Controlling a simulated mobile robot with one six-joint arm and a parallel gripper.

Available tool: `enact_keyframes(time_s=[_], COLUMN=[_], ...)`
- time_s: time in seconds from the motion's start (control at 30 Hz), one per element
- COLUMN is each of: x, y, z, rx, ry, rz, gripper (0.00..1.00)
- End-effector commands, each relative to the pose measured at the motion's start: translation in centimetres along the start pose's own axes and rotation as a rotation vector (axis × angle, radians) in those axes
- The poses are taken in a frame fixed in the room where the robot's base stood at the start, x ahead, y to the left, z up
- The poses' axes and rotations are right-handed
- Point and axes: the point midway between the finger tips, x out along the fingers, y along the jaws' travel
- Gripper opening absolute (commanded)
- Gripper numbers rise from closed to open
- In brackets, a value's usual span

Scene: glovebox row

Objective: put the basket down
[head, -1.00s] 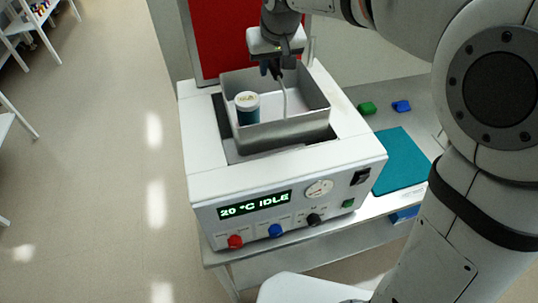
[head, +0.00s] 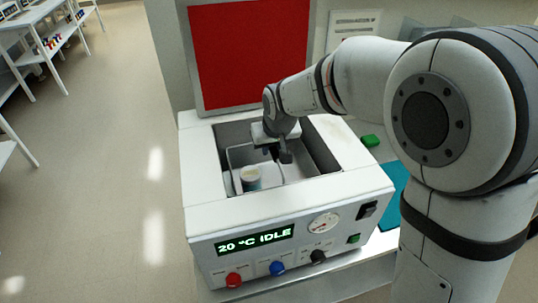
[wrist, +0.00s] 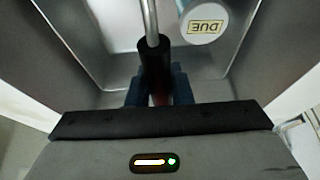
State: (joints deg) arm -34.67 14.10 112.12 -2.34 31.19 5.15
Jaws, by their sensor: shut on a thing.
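The basket (head: 236,156) is a grey metal box down inside the open well of the bench unit (head: 205,222). Its rim lies below the unit's top; whether its floor touches the bottom is hidden. A jar with a pale lid (head: 250,175) stands in it. My gripper (head: 278,153) reaches down into the well and is shut on the basket's handle. In the wrist view the black handle grip (wrist: 154,65) sits between the blue fingertips. The jar's lid (wrist: 205,24) there reads "DUE" upside down.
The unit's red lid panel (head: 245,55) stands open behind the well. Its display (head: 254,239) reads "20 °C IDLE" above several knobs. A green block (head: 370,141) and a teal mat (head: 393,195) lie on the bench to the right, partly behind my arm.

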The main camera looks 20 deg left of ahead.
Motion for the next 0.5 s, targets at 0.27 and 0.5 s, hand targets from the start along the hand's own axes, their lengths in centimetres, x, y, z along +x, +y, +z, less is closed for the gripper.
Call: enact_keyframes(time_s=[0.27,0.5], x=[2.5,2.6], y=[0.0,-0.1], z=[1.0,1.1], rx=[0.000,-0.001], ry=[0.000,-0.002], rz=[0.000,0.000], gripper=[0.00,0.20])
